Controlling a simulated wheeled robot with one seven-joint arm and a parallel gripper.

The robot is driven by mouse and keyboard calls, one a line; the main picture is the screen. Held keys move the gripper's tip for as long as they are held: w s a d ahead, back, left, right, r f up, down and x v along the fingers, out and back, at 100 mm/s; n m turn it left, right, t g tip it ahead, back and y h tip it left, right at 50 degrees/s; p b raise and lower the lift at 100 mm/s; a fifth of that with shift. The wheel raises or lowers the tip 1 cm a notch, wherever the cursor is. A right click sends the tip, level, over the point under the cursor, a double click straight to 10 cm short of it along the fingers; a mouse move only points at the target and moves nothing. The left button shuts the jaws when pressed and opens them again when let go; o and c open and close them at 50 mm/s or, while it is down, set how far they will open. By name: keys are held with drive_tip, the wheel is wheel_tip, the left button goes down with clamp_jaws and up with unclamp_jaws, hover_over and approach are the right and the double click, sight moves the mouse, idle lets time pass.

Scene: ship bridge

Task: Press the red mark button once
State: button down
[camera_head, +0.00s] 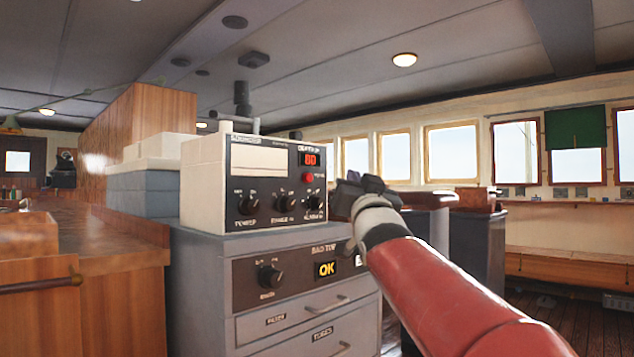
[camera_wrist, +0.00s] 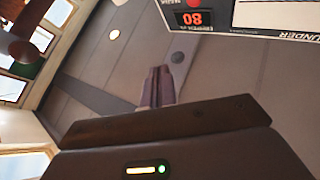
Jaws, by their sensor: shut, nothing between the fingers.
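The red mark button (camera_head: 308,177) is a small round knob on the dark front panel of the echo sounder (camera_head: 205,186), just below the red "80" depth display (camera_head: 309,159). In the wrist view the picture is upside down, and the red button (camera_wrist: 193,2) shows only partly at the top edge, beside the display (camera_wrist: 193,18). My gripper (camera_head: 347,190) is in front and to the right of the panel, apart from the button. Its fingers are together and empty in the wrist view (camera_wrist: 161,72).
Below the sounder is a grey cabinet (camera_head: 204,285) with a knob (camera_head: 269,276), an "OK" display (camera_head: 326,269) and drawers. Several black knobs, such as one (camera_head: 248,203), stand out below the button. A wooden counter (camera_head: 90,255) is at left. Windows line the far wall.

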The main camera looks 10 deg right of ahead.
sight(308, 178)
drive_tip(key=w+a+p, duration=0.4)
drive_tip(key=w+a, duration=0.1)
drive_tip(key=w, duration=0.2)
drive_tip(key=shift+a+p, duration=0.15)
drive_tip(key=shift+p, duration=0.15)
drive_tip(key=shift+w, duration=0.15)
idle(2.1)
drive_tip(key=shift+w+a, duration=0.2)
drive_tip(key=shift+w+a+p, duration=0.3)
drive_tip(key=shift+w+a, duration=0.05)
drive_tip(key=shift+w, duration=0.1)
idle(0.8)
drive_tip(key=shift+f, duration=0.1)
drive_tip(key=shift+s+d+b, duration=0.55)
drive_tip(key=shift+s+b, duration=0.25)
drive_tip(key=shift+b, duration=0.05)
